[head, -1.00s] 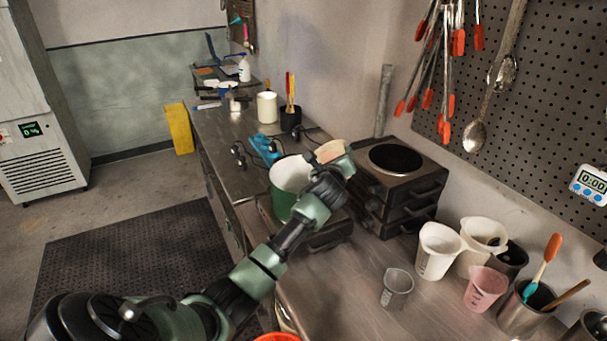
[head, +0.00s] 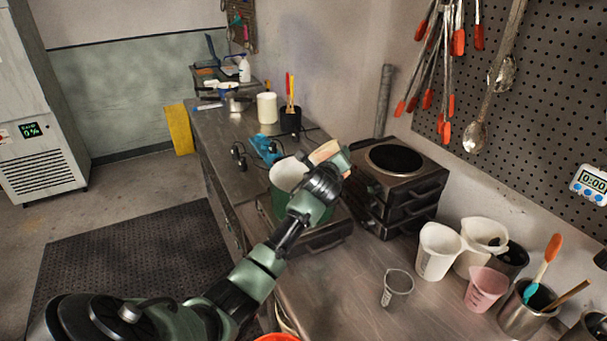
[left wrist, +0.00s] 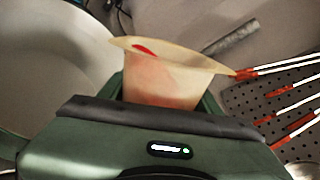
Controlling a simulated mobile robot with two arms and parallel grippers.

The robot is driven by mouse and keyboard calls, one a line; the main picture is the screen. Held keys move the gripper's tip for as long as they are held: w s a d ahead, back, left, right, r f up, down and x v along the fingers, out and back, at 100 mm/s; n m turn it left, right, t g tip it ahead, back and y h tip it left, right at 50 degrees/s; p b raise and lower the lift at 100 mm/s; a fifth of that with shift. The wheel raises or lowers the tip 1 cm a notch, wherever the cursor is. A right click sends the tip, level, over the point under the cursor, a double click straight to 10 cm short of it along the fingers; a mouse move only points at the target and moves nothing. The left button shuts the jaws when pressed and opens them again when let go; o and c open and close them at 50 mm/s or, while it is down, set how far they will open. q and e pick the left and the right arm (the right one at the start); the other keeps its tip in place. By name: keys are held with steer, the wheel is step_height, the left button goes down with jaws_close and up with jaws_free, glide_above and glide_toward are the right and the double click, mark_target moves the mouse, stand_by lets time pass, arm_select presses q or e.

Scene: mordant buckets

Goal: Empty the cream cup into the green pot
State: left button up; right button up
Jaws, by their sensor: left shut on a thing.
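The cream cup (head: 325,151) is in my left gripper (head: 337,163), above the right rim of the green pot (head: 283,205) in the head view. The cup looks tilted toward the pot. In the left wrist view the cup (left wrist: 165,72) stands between the fingers, with a red patch showing inside its rim. The pot's pale interior (left wrist: 50,60) fills the left of that view. My arm hides part of the pot in the head view, and what lies on its bottom cannot be seen. My right gripper is not in view.
A stacked black hot plate (head: 398,165) stands right of the pot. White pitchers (head: 438,252), a pink cup (head: 485,290) and a clear cup (head: 397,286) stand at the front right. A blue object (head: 266,148) and a white container (head: 267,107) are behind the pot.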

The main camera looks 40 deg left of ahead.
arm_select(q)
steer(key=shift+a+r+n+h, duration=0.1)
steer(key=shift+r+n+h, duration=0.2)
steer(key=shift+r+n, duration=0.15)
stand_by(0.5)
steer(key=shift+f+n+h+b, duration=0.8)
steer(key=shift+n+h+b, duration=0.15)
steer(key=shift+n, duration=0.3)
stand_by(2.2)
steer(key=shift+r+n+g+h, duration=0.3)
steer(key=shift+r+n+h, duration=0.1)
steer(key=shift+n, duration=0.2)
stand_by(1.2)
steer(key=shift+a+f, duration=0.2)
steer(key=shift+s+a+f+n+h+b, duration=0.1)
steer(key=shift+a+f+n+h+b, duration=0.25)
steer(key=shift+a+f+n+b, duration=0.5)
stand_by(0.7)
steer(key=shift+d+m, duration=0.1)
steer(key=shift+m, duration=0.15)
